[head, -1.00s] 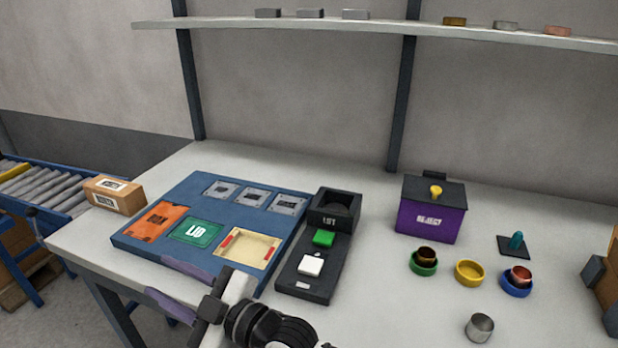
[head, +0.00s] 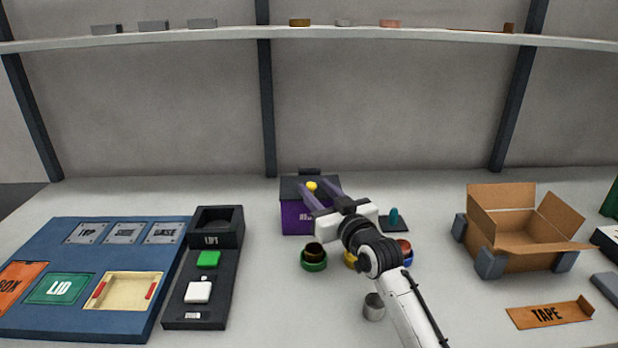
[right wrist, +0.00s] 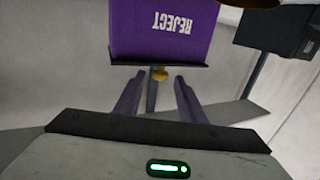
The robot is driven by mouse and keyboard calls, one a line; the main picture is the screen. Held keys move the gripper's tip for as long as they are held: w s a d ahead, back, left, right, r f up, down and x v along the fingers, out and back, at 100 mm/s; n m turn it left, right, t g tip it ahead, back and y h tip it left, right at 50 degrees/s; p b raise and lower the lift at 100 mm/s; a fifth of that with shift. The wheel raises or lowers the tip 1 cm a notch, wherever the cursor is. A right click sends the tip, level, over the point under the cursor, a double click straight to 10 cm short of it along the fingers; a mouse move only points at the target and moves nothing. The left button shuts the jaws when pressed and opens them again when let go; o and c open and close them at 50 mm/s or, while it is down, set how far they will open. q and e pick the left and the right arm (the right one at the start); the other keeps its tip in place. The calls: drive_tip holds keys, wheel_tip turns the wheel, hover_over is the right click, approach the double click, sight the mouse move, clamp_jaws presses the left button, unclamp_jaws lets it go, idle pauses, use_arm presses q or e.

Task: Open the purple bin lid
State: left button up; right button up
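The purple bin (head: 294,216) with its REJECT label stands at the back middle of the table. Its dark lid (head: 290,187) lies closed on top, with a yellow knob (head: 312,185). My right gripper (head: 319,190) reaches over the bin from the front right and hides part of the lid and label. Its two purple fingers are open, with the knob between or just past their tips. In the right wrist view the bin (right wrist: 165,30) appears upside down and the knob (right wrist: 160,73) shows by the open fingertips, with gaps on both sides. My left gripper is out of view.
Coloured rings with cups, including a green one (head: 314,261), and a metal cup (head: 374,307) stand below my right arm. A dark stand with a teal peg (head: 394,219) is right of the bin. An open cardboard box (head: 510,240) is at right, a blue board (head: 60,318) at left.

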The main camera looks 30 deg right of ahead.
sight(304, 177)
drive_tip(key=w, duration=0.4)
drive_tip(key=w+d, duration=0.1)
drive_tip(key=w, duration=0.2)
drive_tip(key=shift+w, duration=0.1)
drive_tip(key=shift+c, duration=0.2)
clamp_jaws()
